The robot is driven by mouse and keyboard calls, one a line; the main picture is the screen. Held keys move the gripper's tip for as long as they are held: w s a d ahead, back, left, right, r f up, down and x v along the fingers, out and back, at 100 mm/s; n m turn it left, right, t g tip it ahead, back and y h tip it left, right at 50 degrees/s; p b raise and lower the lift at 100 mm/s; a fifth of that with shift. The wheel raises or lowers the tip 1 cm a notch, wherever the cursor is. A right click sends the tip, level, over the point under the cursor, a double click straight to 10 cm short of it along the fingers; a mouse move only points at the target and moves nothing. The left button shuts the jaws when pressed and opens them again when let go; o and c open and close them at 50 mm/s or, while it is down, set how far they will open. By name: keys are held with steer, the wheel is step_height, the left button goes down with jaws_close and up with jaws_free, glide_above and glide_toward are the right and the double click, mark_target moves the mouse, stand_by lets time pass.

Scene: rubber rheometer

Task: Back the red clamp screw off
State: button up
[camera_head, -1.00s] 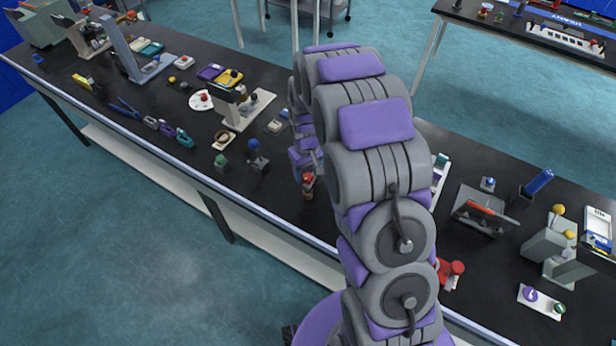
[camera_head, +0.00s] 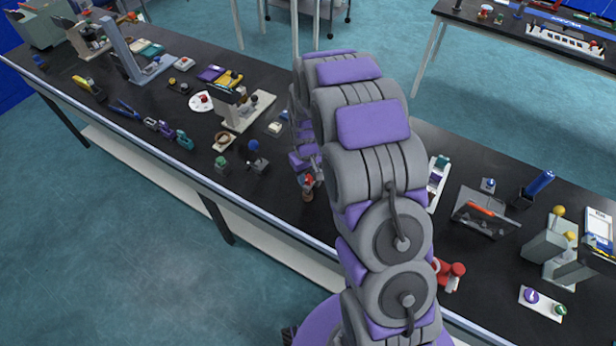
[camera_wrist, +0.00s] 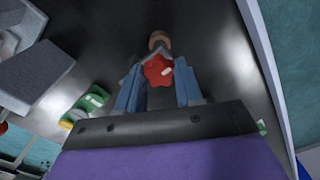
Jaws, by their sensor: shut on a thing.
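The red clamp screw (camera_wrist: 157,70) is a lobed red knob with a small white mark, seen between my fingers in the wrist view. A round tan-brown part (camera_wrist: 159,40) shows just beyond it. My gripper (camera_wrist: 158,80) is shut on the red knob, with blue-grey fingers on either side of it. In the head view the red knob (camera_head: 309,181) shows small at the bench's front half, on top of a brown piece (camera_head: 308,195). My arm hides most of the gripper there. The screw's thread is hidden.
The dark bench (camera_head: 270,205) has free room left of the brown piece. A blue-knobbed block (camera_head: 257,160) and a green-topped block (camera_head: 222,164) stand to the left. A red object (camera_head: 449,274) lies right of my arm, near the front edge.

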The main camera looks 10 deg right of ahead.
steer(key=n, duration=0.4)
steer(key=shift+n+p, duration=0.3)
steer(key=shift+p, duration=0.05)
steer(key=n+p, duration=0.1)
steer(key=n, duration=0.3)
steer(key=shift+r, duration=0.1)
steer(key=shift+n, duration=0.3)
steer(key=n+p, duration=0.2)
steer(key=n, duration=0.2)
steer(key=shift+a, duration=0.1)
steer(key=shift+n, duration=0.3)
steer(key=shift+s, duration=0.1)
